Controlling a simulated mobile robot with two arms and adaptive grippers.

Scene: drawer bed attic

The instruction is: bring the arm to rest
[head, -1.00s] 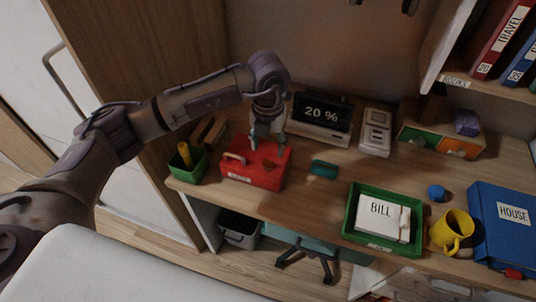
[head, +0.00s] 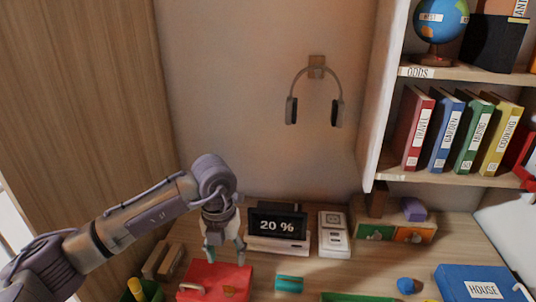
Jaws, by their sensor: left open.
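My left arm comes in from the left, and my left gripper (head: 226,256) points down with its fingers apart. It is over the back part of a red box (head: 215,280) on the desk, with nothing seen between its fingers. I cannot tell whether the fingertips touch the box lid. The red box has a light handle at its front left, and its lower part is cut off by the picture's bottom edge. My right gripper is not in view.
A display reading 20 % (head: 278,225) stands right of the gripper, beside a white device (head: 334,234). Left are a wooden holder (head: 162,262) and a green bin (head: 127,295). Headphones (head: 291,110) hang on the wall. A bookshelf (head: 455,75) overhangs the right side.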

